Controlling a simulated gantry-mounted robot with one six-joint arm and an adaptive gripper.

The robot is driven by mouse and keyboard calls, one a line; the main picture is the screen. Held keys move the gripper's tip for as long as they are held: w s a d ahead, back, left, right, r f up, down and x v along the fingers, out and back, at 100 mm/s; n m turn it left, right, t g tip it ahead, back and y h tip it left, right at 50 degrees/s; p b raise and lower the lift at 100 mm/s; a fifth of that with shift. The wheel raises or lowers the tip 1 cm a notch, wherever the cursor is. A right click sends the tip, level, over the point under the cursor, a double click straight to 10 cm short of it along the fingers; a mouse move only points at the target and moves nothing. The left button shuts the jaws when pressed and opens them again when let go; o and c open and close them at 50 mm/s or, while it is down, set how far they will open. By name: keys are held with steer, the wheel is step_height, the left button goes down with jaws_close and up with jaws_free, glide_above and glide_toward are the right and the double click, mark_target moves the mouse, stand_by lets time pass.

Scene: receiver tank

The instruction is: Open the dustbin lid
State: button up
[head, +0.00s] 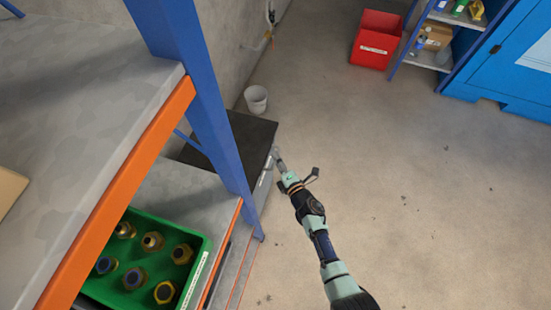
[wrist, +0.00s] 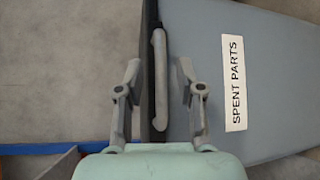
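The dustbin stands by the wall in the head view, with its dark flat lid (head: 250,145) shut. In the wrist view the bin's grey front (wrist: 280,70) carries a "SPENT PARTS" label (wrist: 233,82). A pale bar handle (wrist: 159,80) lies along the lid's dark edge (wrist: 149,25). My gripper (head: 278,158) is at the lid's front edge. In the wrist view my gripper (wrist: 157,78) is open, with one finger on each side of the handle. Both fingers look apart from it. In the head view the fingertips are too small to tell contact.
A blue-and-orange rack (head: 205,100) stands left of the bin, its post close to the lid. A green crate (head: 205,262) of fittings sits on it. A white bucket (head: 256,98) stands behind the bin. A red box (head: 376,40) is farther back. The floor (head: 430,170) to the right is clear.

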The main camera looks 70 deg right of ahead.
steer(key=shift+w+d+f, duration=0.15)
steer(key=shift+w+d, duration=0.25)
steer(key=shift+w, duration=0.1)
jaws_close()
